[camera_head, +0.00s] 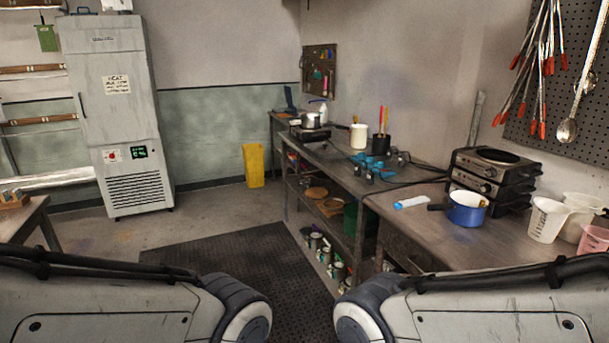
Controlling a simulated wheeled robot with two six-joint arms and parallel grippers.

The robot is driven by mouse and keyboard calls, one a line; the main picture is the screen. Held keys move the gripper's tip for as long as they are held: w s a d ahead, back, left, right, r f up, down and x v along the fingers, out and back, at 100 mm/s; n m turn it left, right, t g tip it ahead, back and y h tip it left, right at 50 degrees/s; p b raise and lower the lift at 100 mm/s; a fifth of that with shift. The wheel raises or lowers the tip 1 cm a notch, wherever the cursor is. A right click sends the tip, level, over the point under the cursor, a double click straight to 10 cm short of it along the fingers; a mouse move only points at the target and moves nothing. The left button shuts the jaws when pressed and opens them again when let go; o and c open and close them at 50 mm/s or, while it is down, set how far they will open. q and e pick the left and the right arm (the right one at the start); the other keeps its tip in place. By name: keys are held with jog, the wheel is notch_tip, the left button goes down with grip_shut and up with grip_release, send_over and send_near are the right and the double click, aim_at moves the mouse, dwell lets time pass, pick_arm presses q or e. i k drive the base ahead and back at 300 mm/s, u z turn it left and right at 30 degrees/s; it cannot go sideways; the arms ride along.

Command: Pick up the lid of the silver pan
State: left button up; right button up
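A small silver pan (310,121) stands on a dark burner (307,133) at the far end of the workbench, with its handle pointing left. Its top looks pale, but it is too small to tell the lid from the pan clearly. Both my arms come in at the bottom corners, far from the pan. Neither gripper is in view.
A long dark workbench (410,232) runs along the right wall. It bears a blue pot (464,211), stacked hot plates (492,178), white jugs (547,219), blue clutter and a cream mug (358,136). A dark floor mat (235,262) lies clear ahead. A yellow bin (253,166) stands behind.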

aim_at(325, 150)
jog(key=u, duration=0.25)
jog(key=i, duration=3.95)
jog(key=z, duration=0.55)
jog(key=i, duration=0.55)
jog(key=z, duration=0.05)
